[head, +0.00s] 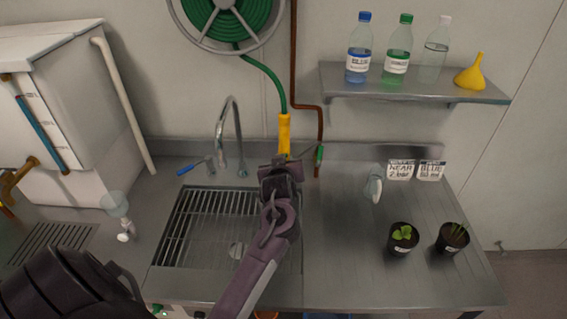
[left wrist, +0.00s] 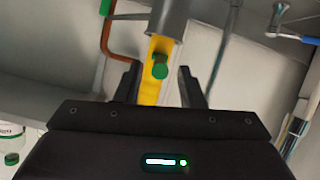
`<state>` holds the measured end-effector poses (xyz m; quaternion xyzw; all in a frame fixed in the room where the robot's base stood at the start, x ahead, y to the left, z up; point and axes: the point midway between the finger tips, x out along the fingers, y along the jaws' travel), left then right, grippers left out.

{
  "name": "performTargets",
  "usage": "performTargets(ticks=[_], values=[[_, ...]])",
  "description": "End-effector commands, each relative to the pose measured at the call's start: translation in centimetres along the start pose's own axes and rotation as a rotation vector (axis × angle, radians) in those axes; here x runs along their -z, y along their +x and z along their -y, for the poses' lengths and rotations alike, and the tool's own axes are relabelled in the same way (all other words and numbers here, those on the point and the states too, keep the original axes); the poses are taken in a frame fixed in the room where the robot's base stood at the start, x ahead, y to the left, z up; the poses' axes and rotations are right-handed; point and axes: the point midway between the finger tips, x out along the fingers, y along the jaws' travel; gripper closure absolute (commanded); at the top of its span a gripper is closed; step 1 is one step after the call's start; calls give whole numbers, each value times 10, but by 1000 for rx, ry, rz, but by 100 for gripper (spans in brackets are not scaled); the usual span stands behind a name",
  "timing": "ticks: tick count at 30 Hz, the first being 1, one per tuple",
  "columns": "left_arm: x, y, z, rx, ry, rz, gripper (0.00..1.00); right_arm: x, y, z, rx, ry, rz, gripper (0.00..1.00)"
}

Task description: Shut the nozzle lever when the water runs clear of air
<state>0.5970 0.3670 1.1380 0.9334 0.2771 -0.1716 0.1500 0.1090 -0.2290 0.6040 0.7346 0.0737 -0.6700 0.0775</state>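The yellow nozzle (head: 284,132) hangs at the end of the green hose, over the right edge of the sink. In the left wrist view the nozzle (left wrist: 150,92) has a grey cylindrical end (left wrist: 168,18). A green round knob (left wrist: 160,68), seemingly the lever's end, faces me. My left gripper (left wrist: 160,74) is open, its two fingers either side of the nozzle and knob with visible gaps. In the head view my left gripper (head: 282,164) is just below the nozzle and hides its lower end. I cannot make out any water. My right gripper is not in view.
A grey faucet (head: 232,130) with a blue handle stands left of the nozzle, behind the sink grate (head: 190,225). A copper pipe (head: 322,125) with a green valve handle is close on the right. Potted seedlings (head: 403,238) stand at right; bottles (head: 397,55) line the shelf (head: 335,85).

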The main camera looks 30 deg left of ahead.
Motion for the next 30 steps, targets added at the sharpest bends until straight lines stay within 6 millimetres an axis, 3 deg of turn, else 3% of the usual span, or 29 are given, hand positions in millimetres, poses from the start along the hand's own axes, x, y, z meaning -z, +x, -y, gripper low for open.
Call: performTargets(ticks=[6, 10, 30], values=[[-2, -32, 0, -1, -2, -1, 64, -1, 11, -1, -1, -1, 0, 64], [-1, -43, 0, -2, -1, 1, 64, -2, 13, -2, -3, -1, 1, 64], [0, -45, 0, -1, 0, 1, 64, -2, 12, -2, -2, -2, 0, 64]])
